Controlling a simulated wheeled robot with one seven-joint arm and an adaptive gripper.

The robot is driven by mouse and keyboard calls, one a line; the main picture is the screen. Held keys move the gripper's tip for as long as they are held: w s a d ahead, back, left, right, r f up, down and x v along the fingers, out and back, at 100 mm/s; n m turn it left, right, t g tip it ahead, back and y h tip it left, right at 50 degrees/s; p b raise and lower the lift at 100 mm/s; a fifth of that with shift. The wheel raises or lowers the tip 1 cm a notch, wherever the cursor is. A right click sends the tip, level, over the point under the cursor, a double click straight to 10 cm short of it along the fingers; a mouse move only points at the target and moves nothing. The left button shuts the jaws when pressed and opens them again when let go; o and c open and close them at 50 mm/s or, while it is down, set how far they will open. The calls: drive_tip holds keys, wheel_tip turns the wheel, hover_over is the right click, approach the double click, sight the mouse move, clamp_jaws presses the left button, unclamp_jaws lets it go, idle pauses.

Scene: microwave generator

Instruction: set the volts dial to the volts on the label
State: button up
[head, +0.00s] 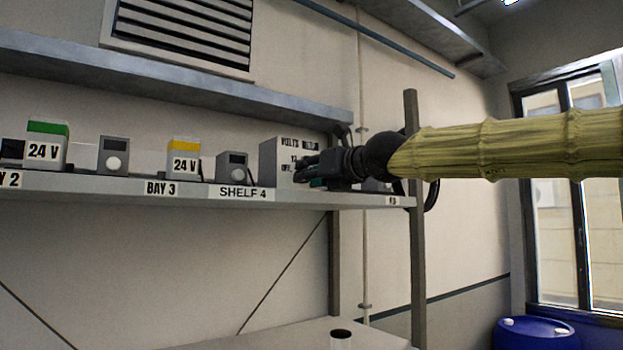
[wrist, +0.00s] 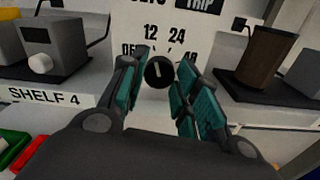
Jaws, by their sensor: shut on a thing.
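The volts dial (wrist: 158,72) is a round black knob with a white pointer mark. It sits on a light panel (wrist: 186,38) marked 12, 24, 48 and a partly hidden OFF. The pointer stands nearly upright, leaning slightly left, between 12 and 24. My gripper (wrist: 160,78) has its teal-padded fingers on either side of the dial, shut on it. In the head view my gripper (head: 308,171) is at the front of the grey volts box (head: 268,160) and hides the dial. Labels reading 24 V are on a green-topped box (head: 43,151) and a yellow-topped box (head: 184,163).
The volts box stands on a shelf (head: 300,196) with a SHELF 4 tag (head: 241,193). Small grey units with white knobs (wrist: 40,63) stand to the left. A brown cylinder (wrist: 268,57) stands close on the right. A shelf post (head: 413,240) is beside my arm.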

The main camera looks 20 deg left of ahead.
drive_tip(key=shift+m, duration=0.5)
drive_tip(key=o, duration=0.7)
drive_tip(key=shift+o, duration=0.2)
drive_tip(key=shift+d, duration=0.1)
drive_tip(key=v, duration=1.2)
